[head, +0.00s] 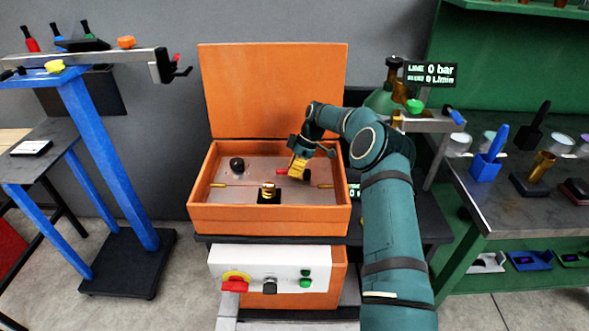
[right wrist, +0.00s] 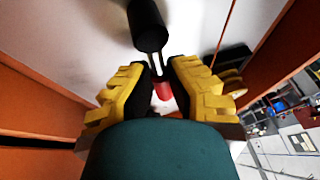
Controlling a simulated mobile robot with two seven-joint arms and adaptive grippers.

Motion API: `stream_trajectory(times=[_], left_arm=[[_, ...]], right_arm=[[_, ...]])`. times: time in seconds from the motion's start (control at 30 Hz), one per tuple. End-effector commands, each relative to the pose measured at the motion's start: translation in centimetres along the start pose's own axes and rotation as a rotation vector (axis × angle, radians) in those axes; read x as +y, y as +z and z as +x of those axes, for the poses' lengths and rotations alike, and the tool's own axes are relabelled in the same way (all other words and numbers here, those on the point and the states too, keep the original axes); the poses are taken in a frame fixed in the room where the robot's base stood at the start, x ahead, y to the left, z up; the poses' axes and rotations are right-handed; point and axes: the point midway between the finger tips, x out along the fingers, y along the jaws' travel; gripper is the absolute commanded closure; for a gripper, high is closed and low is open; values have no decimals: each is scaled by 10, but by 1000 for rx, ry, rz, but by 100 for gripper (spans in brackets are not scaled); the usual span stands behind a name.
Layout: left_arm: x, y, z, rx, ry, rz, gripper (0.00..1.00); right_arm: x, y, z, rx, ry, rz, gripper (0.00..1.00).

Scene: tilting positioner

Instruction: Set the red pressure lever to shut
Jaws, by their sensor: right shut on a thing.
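The red pressure lever (head: 282,171) lies low inside the open orange box (head: 262,219), beside the fingertips of my right gripper (head: 297,170). In the right wrist view, the lever's red part (right wrist: 162,90) shows between the yellow-and-black fingers of my right gripper (right wrist: 160,76). The gripper is shut on the lever, and the fingers hide part of it. A black cylindrical knob (right wrist: 147,27) stands just beyond the fingertips in that view. My left gripper is not in view.
The box's orange lid (head: 272,90) stands open behind. A black knob (head: 237,163) and a brass fitting (head: 268,191) are on the grey panel inside. The box walls stand close around my right gripper.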

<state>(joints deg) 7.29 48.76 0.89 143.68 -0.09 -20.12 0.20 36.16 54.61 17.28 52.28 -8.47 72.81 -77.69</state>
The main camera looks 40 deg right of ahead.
Motion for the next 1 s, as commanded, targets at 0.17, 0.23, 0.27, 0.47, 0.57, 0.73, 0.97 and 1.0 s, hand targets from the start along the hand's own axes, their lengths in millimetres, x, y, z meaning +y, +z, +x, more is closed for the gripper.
stream_trajectory(times=[0.17,0.23,0.27,0.47,0.57,0.73,0.97,1.0], left_arm=[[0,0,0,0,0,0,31],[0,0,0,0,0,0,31],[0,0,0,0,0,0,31],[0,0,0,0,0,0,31],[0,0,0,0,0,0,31],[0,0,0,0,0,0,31],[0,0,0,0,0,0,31],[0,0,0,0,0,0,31]], right_arm=[[-3,1,6,-3,-15,0,48],[-2,1,5,-2,-12,0,48],[-2,0,5,-2,-11,0,48],[-1,0,2,-1,-7,1,48],[-1,0,-4,-1,-4,1,48],[0,0,-30,-1,-3,1,48],[0,-1,-78,-1,-3,0,48],[0,-1,-86,-1,-4,0,48]])
